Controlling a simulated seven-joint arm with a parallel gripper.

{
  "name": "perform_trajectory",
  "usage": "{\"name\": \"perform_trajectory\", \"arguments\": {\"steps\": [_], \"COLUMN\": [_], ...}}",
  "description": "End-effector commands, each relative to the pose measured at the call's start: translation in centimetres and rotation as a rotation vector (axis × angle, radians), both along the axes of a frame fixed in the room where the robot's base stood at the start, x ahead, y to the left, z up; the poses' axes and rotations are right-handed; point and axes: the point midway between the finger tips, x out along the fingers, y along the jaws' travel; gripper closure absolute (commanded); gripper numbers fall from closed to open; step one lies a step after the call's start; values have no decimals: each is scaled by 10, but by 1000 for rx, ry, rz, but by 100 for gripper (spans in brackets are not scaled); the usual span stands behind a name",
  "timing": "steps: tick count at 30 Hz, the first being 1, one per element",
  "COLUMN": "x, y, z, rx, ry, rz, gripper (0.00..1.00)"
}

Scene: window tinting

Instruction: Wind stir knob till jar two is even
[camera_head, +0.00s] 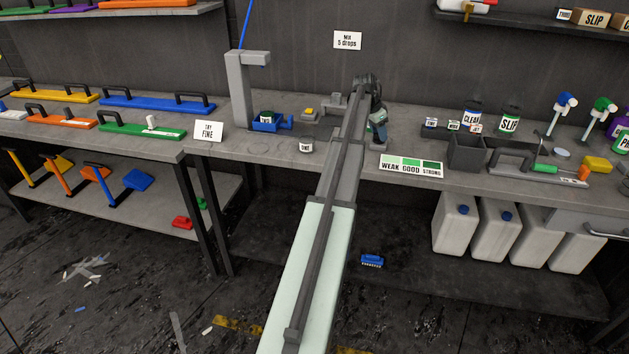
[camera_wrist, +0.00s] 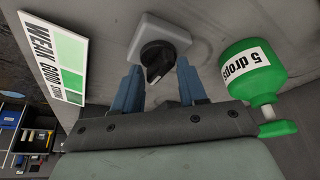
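The stir knob (camera_wrist: 157,62) is black, with a pale pointer mark, on a grey box (camera_wrist: 170,32) in the wrist view. My gripper (camera_wrist: 160,75) is open, its two blue fingers on either side of the knob's near part with gaps showing; whether the tips reach its depth I cannot tell. In the head view my arm hides the knob and most of my gripper. No jar there is clearly marked as two; a small jar labelled TINT (camera_head: 306,145) stands on the bench, and a blue holder (camera_head: 268,124) bears a dark green-topped item.
A green bottle labelled 5 drops (camera_wrist: 252,72) stands close right of my gripper in the wrist view. The WEAK GOOD STRONG card (camera_head: 411,166) lies at the bench front. A grey post (camera_head: 240,90) rises at the bench's left, near the TRY FINE card (camera_head: 208,131).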

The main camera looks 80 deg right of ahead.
Motion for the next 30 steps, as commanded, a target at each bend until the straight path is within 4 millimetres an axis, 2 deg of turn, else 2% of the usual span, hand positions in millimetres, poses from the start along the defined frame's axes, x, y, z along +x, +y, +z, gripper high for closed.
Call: {"name": "perform_trajectory", "arguments": {"steps": [30], "x": [-5], "y": [2], "z": [0], "rx": [-1], "ry": [0], "rz": [810], "gripper": [60]}}
